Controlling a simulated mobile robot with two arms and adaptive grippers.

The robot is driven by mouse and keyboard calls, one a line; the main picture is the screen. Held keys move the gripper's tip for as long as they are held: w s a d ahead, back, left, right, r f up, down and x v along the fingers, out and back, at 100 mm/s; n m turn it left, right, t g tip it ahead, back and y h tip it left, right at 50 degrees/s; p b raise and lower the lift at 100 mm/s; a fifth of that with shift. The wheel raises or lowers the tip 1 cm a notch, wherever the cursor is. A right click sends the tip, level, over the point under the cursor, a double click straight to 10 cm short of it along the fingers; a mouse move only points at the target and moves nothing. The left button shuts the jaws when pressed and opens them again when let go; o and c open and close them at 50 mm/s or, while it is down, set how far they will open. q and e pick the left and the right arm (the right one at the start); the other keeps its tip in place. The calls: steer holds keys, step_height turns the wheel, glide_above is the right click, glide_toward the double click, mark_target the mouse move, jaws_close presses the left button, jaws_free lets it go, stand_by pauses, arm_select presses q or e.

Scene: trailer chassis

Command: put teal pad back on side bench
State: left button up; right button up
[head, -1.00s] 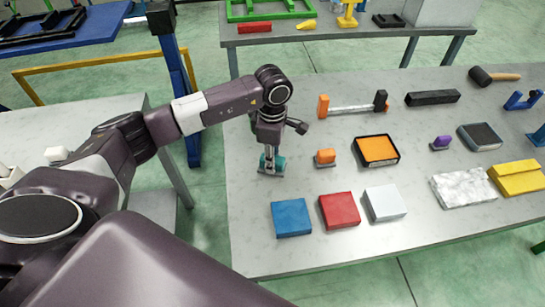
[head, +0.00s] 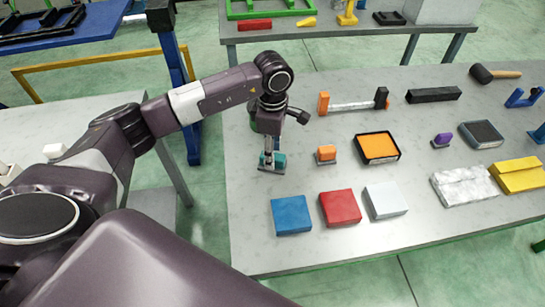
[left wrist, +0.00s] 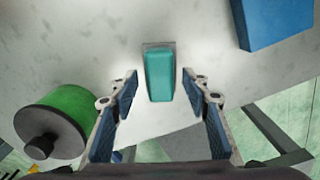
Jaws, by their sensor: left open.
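The teal pad (head: 279,159) sits on the grey bench (head: 250,230) near its left edge; in the left wrist view the teal pad (left wrist: 159,76) rests upright on a small grey base. My left gripper (head: 268,160) is above and right beside it in the head view. In the left wrist view my left gripper (left wrist: 160,100) is open, with one finger on each side of the pad and gaps between. My right gripper is not in view.
A blue block (head: 291,216), red block (head: 340,208) and white block (head: 385,200) lie in front. An orange piece (head: 326,153) stands to the right. A green cylinder (left wrist: 58,120) is left of the gripper in the wrist view.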

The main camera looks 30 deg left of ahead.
arm_select(q)
step_height(320, 180, up, 10)
steer(key=b, duration=0.2)
steer(key=shift+b, duration=0.35)
